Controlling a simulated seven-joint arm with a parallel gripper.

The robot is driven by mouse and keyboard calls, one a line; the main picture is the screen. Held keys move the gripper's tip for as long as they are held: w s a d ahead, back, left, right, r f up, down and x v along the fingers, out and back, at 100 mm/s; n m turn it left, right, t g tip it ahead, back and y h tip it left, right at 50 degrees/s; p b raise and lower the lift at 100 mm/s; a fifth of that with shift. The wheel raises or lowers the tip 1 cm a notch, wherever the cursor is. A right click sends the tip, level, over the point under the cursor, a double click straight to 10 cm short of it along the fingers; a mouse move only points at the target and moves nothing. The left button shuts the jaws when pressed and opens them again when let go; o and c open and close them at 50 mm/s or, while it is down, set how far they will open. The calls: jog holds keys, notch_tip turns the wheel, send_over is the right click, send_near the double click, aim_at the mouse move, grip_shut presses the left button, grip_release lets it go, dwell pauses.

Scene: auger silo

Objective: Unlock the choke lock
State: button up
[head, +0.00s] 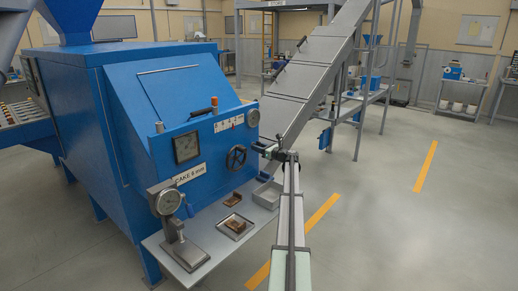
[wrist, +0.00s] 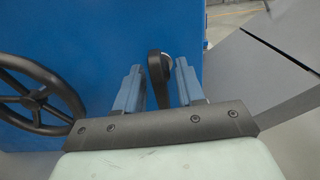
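In the wrist view a short dark lever with a rounded head (wrist: 155,68) stands out from the blue panel (wrist: 92,52); it looks like the choke lock. My gripper (wrist: 157,66) is open, with one blue-grey finger on each side of the lever. Narrow gaps show beside the lever, so it does not look gripped. In the head view my gripper (head: 270,148) is at the right edge of the blue machine's front panel (head: 205,150), and the lever cannot be made out there. The black choke handwheel (head: 236,157) is left of my gripper; it also shows in the wrist view (wrist: 38,102).
A shelf (head: 153,242) below the panel carries a dial gauge stand (head: 170,215), a small tray (head: 235,228) with brown pieces and a grey box (head: 267,195). A sloping grey conveyor chute (head: 305,80) rises close behind my gripper. The floor to the right is clear.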

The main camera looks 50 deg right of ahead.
jog(key=shift+c, duration=0.4)
grip_shut()
jog(key=shift+n, duration=0.3)
jog(key=n, duration=0.8)
jog(key=shift+n, duration=0.4)
jog(key=n, duration=0.4)
jog(key=shift+n, duration=2.2)
